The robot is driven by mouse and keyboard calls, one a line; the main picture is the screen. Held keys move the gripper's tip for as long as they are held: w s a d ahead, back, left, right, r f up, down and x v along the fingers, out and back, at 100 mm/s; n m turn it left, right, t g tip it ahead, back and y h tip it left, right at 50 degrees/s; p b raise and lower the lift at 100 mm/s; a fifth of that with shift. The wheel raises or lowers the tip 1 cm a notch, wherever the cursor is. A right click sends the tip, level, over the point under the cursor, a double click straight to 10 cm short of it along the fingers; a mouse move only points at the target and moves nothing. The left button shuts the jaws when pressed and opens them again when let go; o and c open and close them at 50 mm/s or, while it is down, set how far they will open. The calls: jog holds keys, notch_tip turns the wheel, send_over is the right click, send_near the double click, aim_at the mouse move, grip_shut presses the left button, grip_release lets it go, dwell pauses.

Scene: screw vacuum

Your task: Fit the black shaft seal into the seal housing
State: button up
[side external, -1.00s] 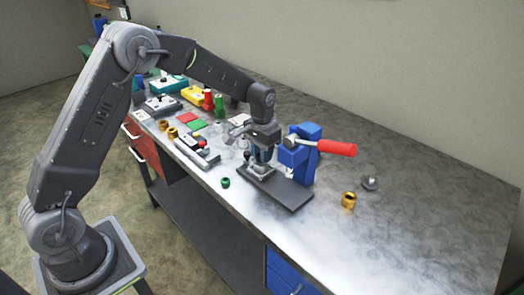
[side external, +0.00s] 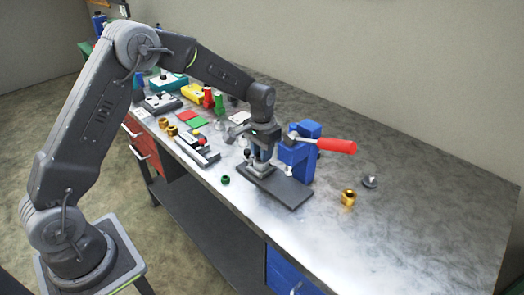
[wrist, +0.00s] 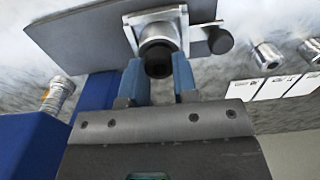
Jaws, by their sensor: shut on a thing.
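The black shaft seal (wrist: 158,69) is a small dark ring between my fingertips in the wrist view. My gripper (wrist: 157,76) is shut on it with two blue fingers. The seal housing (wrist: 152,34) is a silver cylinder on a square flange, right beyond the seal. The seal lines up with the mouth of the housing and looks at or very near it; I cannot tell how deep it sits. In the side view my gripper (side external: 262,153) points down over the housing (side external: 259,169), and the seal is hidden there.
The housing stands on a dark base plate (side external: 287,190). A blue press (side external: 300,155) with a red handle (side external: 336,146) rises just right of my gripper. A green ring (side external: 225,180) lies left of the plate. A brass fitting (side external: 348,197) lies to the right, where the bench is mostly clear.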

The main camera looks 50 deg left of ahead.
jog(key=o, duration=1)
jog(key=shift+r, duration=0.15)
jog(key=shift+r, duration=2.9)
